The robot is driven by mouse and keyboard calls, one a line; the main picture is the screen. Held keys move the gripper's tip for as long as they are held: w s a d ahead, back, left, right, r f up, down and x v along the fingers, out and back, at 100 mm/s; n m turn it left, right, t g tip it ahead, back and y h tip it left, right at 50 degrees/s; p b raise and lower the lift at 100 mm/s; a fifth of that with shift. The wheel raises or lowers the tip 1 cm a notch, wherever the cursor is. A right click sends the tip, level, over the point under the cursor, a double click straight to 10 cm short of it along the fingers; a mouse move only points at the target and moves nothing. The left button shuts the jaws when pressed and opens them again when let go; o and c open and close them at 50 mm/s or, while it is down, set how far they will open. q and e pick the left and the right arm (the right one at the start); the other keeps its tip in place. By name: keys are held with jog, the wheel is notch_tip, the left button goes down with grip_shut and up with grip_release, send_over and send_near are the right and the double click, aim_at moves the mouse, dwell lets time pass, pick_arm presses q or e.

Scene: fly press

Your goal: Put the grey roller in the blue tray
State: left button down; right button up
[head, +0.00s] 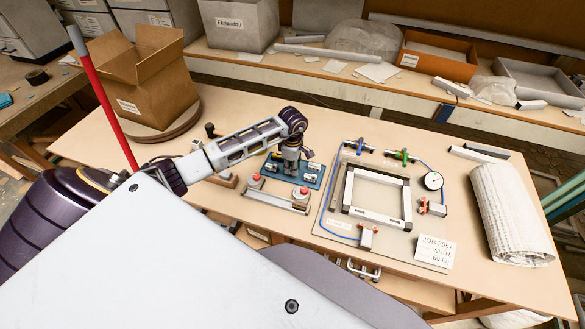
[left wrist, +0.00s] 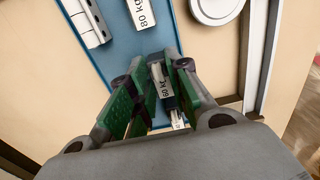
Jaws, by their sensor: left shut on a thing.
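The blue tray (head: 313,183) lies on the table beneath my left gripper (head: 291,168). In the left wrist view the blue tray (left wrist: 110,62) fills the upper middle. My left gripper (left wrist: 160,95), with green-backed fingers, points down over it and is shut on a small grey piece (left wrist: 167,99) with a white "60 kg" label. This appears to be the grey roller, mostly hidden between the fingers. A second piece (left wrist: 142,12) labelled "80 kg" lies in the tray. Whether the held piece touches the tray cannot be told. My right gripper is not in view.
A rail with red-topped knobs (head: 279,201) stands in front of the tray. To the right, a board holds a grey frame (head: 378,218), clamps, blue tubing and a gauge (head: 433,181). A bubble-wrap roll (head: 511,215) lies far right, a cardboard box (head: 142,78) back left.

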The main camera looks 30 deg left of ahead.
pick_arm(q)
jog(key=shift+f, duration=0.55)
jog(key=shift+f, duration=0.15)
jog(key=c, duration=1.3)
grip_release()
jog(key=shift+r+b, duration=0.55)
jog(key=shift+r, duration=5.6)
